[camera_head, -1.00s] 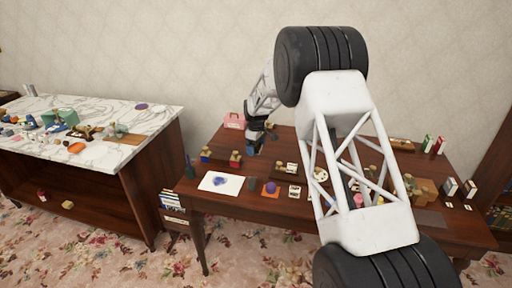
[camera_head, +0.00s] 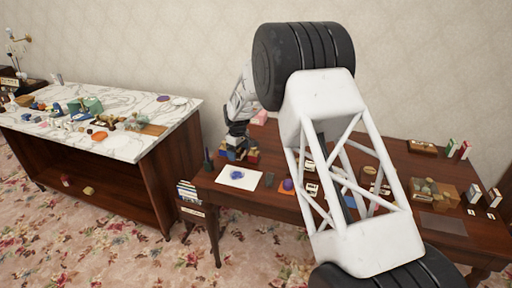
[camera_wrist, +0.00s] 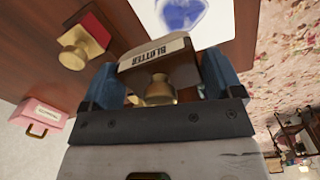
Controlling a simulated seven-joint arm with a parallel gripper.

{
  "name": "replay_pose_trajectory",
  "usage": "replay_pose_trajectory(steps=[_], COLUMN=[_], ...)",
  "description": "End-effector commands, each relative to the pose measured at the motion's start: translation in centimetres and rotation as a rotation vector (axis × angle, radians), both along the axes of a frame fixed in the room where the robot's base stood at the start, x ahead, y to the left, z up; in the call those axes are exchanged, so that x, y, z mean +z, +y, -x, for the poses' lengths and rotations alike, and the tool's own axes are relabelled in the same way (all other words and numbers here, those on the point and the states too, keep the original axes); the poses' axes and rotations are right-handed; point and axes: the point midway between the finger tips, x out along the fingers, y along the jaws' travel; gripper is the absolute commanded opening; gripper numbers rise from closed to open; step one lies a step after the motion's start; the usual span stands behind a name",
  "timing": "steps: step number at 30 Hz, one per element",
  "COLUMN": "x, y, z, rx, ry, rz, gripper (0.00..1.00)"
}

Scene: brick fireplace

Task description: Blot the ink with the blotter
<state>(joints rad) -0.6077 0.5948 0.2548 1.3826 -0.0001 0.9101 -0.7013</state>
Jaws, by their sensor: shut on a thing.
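The blotter (camera_wrist: 155,57), a dark wooden block with a white "BLOTTER" label and a brass knob, is between the two blue fingers of my gripper (camera_wrist: 160,78) in the wrist view. The fingers are shut on it. I cannot tell whether it is clear of the table. The ink (camera_wrist: 181,11) is a blue blot on a white sheet, just beyond the blotter and partly cut off by the frame. In the head view the ink (camera_head: 236,174) lies on the sheet (camera_head: 252,182) near the table's front left. My gripper (camera_head: 237,142) is behind the sheet there.
A red block with a brass knob (camera_wrist: 84,45) stands close beside the blotter. A pink case (camera_wrist: 42,117) is behind it. A dark bottle (camera_head: 208,160) stands left of the sheet. A marble-topped table (camera_head: 120,140) is at left.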

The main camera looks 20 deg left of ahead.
Motion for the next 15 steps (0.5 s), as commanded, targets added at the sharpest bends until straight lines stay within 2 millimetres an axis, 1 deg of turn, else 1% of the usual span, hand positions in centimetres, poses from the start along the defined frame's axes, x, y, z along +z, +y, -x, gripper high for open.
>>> replay_pose_trajectory(steps=[1, 6, 10, 15], x=[0.0, -0.2, -0.3, -0.3], y=[1.0, 3.1, 3.7, 3.8], z=[0.9, 2.9, 3.5, 3.6], rx=[0.003, 0.001, -0.001, -0.001], ry=[-0.001, -0.001, -0.001, -0.001], rz=[-0.001, -0.001, -0.001, -0.001], gripper=[0.67, 0.67, 0.67, 0.67])
